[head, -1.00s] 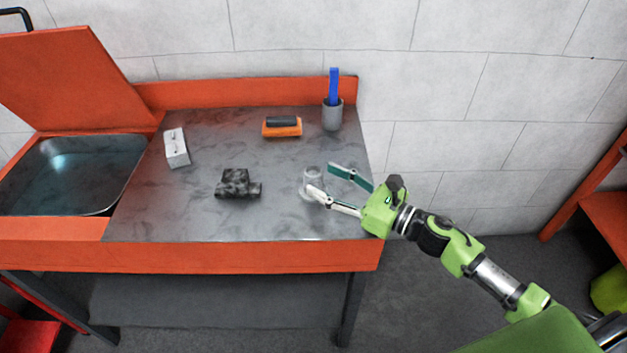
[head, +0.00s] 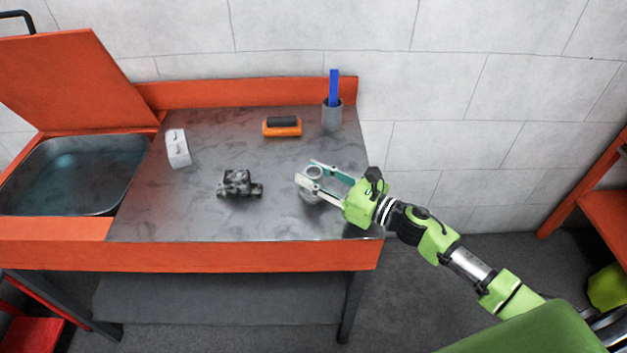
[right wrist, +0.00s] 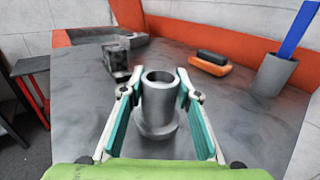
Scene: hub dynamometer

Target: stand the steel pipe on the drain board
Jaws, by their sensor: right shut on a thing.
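The steel pipe (right wrist: 158,105) is a grey, hollow cylinder with a wider foot. It stands upright on the grey worktop, and its open top faces up. In the head view the pipe (head: 313,172) is near the worktop's right side, partly hidden by my fingers. My right gripper (head: 308,175) is shut on it, with one finger on each side. In the right wrist view the teal pads of the gripper (right wrist: 160,88) flank its upper part. The grey, marbled worktop (head: 200,215) beside the sink looks like the drain board. My left gripper is not in view.
A dark mottled part (head: 238,184) lies left of the pipe. A white block (head: 178,148), an orange brush (head: 282,127) and a grey cup (head: 332,116) with a blue stick stand farther back. A sink (head: 70,175) is at left. The front middle of the worktop is clear.

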